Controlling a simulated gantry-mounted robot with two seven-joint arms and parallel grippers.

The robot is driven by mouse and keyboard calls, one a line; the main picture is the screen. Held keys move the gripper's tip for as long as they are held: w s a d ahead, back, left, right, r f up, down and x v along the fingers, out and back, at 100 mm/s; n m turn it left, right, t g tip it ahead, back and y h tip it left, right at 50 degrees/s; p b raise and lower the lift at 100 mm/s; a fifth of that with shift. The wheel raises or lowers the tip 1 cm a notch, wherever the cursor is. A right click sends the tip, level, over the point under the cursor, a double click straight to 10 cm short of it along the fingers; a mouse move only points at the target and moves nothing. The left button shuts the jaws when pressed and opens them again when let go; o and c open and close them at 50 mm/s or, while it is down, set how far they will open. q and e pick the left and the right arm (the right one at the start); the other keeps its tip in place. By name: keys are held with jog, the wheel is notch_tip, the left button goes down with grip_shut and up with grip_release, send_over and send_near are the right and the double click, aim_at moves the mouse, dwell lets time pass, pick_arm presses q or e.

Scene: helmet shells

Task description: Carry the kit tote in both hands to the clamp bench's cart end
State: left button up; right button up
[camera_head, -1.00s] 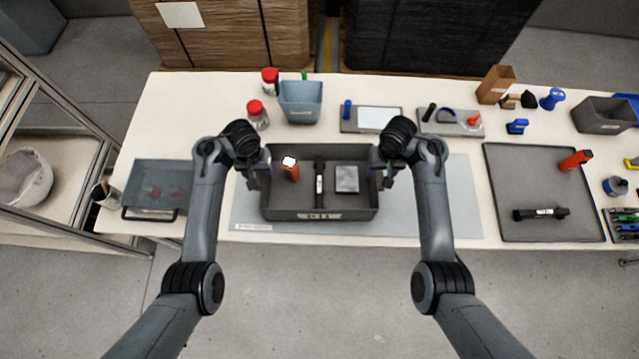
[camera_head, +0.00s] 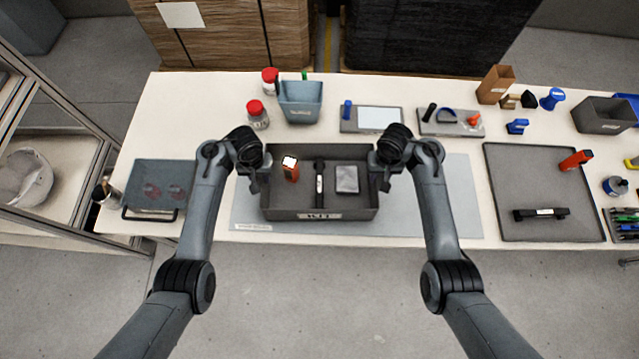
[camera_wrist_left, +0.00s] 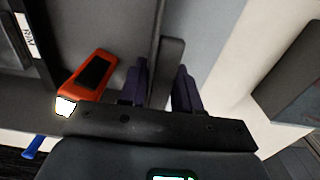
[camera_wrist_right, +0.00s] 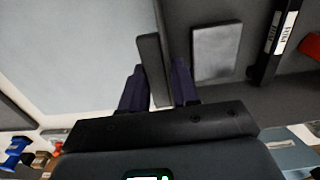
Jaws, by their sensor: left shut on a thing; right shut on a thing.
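The kit tote (camera_head: 285,214) is a dark grey open box with a KIT label on its front wall, at the middle of the bench in the head view. My right gripper (camera_head: 382,178) is shut on the right wall, also seen between the fingers (camera_wrist_right: 158,85) in the right wrist view. I cannot tell whether the tote touches the mat.
A pale mat (camera_head: 440,215) lies under the tote on the bench (camera_head: 225,105). A dark tray (camera_head: 160,180) is at the left and a larger grey tray (camera_head: 515,185) at the right. A blue bin (camera_head: 300,103), red-lidded jars (camera_head: 258,116) and a tablet-like panel (camera_head: 380,118) stand behind.

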pick_arm(q)
grip_shut()
pick_arm(e)
grip_shut()
jog(key=shift+d, duration=0.1)
pick_arm(q)
jog(key=shift+r, duration=0.1)
pick_arm(e)
jog(key=shift+w+r, duration=0.1)
pick_arm(q)
jog(key=shift+r, duration=0.1)
jog(key=shift+r, duration=0.1)
pick_arm(e)
jog(key=shift+r, duration=0.15)
